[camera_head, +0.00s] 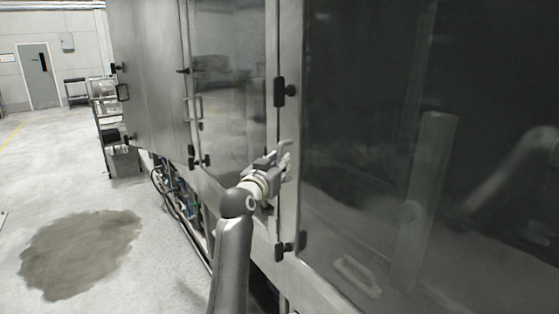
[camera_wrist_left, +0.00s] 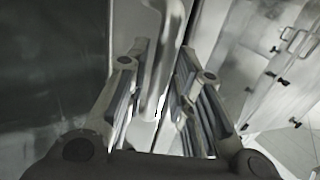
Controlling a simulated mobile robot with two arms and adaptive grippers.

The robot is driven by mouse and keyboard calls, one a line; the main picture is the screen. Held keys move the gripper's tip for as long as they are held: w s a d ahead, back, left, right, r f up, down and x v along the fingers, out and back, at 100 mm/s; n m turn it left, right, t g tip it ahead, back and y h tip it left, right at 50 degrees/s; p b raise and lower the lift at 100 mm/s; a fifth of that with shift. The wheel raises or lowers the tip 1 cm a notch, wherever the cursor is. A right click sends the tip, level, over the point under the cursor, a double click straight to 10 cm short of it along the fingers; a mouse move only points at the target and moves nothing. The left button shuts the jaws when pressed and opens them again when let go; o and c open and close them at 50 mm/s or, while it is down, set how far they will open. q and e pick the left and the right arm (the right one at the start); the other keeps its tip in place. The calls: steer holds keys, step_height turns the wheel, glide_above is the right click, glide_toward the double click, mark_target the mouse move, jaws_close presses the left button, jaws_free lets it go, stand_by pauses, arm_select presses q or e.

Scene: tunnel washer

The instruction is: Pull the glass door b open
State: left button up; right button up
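The large glass panel (camera_head: 355,130) fills the right of the head view and looks shut. A second, smaller glass door (camera_head: 230,95) stands left of it, also looking shut. No label shows which is door b. My left gripper (camera_head: 283,155) is at the metal strip between them, at a pale bar handle. In the left wrist view, the handle (camera_wrist_left: 160,75) runs between the two fingers of my left gripper (camera_wrist_left: 163,55). The fingers stand on either side of it, with narrow gaps seeming to show. My right gripper is not in view.
Black fittings (camera_head: 285,91) sit along the large panel's left edge. Another handle (camera_head: 195,108) is on the smaller door's left side. A shelf rack (camera_head: 107,115) stands further back. The floor at left is open, with a dark stain (camera_head: 80,250).

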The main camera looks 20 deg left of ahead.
arm_select(q)
steer(key=shift+w+d, duration=0.1)
steer(key=shift+w, duration=0.3)
jaws_close()
